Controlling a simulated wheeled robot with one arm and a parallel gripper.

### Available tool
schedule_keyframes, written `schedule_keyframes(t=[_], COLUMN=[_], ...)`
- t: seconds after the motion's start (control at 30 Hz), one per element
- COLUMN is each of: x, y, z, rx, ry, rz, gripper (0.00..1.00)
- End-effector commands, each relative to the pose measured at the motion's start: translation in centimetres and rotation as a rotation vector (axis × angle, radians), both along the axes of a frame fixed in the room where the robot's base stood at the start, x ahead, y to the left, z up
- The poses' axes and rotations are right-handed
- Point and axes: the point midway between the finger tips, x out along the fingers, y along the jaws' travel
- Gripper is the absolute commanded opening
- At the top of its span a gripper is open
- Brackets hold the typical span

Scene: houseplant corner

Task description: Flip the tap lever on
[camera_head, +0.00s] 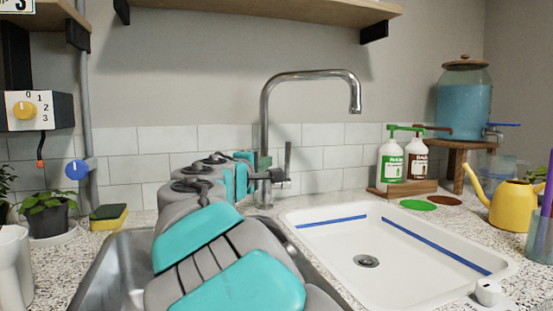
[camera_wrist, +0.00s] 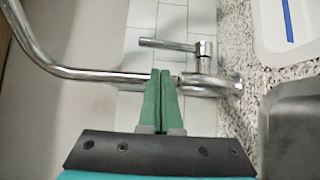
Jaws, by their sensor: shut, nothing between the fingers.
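The chrome tap (camera_head: 265,110) stands behind the sink, with a tall curved spout reaching right. Its lever (camera_head: 287,158) rises upright on the right side of the tap body. In the wrist view the lever (camera_wrist: 165,44) lies just beyond my fingertips, past the tap column (camera_wrist: 115,76). My gripper (camera_head: 266,160) is at the left of the tap's lower column. Its green fingers also show in the wrist view (camera_wrist: 161,73), pressed together and empty. Their tips overlap the column in the picture; I cannot tell whether they touch it.
A white basin (camera_head: 438,292) with blue tape strips lies right of the steel sink (camera_head: 110,268). Soap bottles (camera_head: 391,160), a yellow watering can (camera_head: 508,205) and a blue-filled dispenser (camera_head: 463,105) stand right. A sponge (camera_head: 109,216) and potted plant (camera_head: 47,215) stand left. A shelf hangs above.

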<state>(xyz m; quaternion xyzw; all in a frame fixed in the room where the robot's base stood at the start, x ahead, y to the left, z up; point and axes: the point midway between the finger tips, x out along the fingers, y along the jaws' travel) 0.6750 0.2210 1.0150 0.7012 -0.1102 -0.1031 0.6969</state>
Motion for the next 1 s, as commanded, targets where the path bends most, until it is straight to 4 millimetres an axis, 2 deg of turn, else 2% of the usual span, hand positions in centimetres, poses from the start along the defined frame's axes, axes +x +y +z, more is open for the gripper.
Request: schedule_keyframes(t=[0.5,0.73,1.0], x=[7.4,9.1,9.3], y=[-2.4,-2.9,-3.0], z=[0.0,0.1,0.1], rx=[0.000,0.000,0.000], ry=[0.002,0.001,0.000], rz=[-0.002,-0.002,-0.001], gripper=[0.00,0.00,0.00])
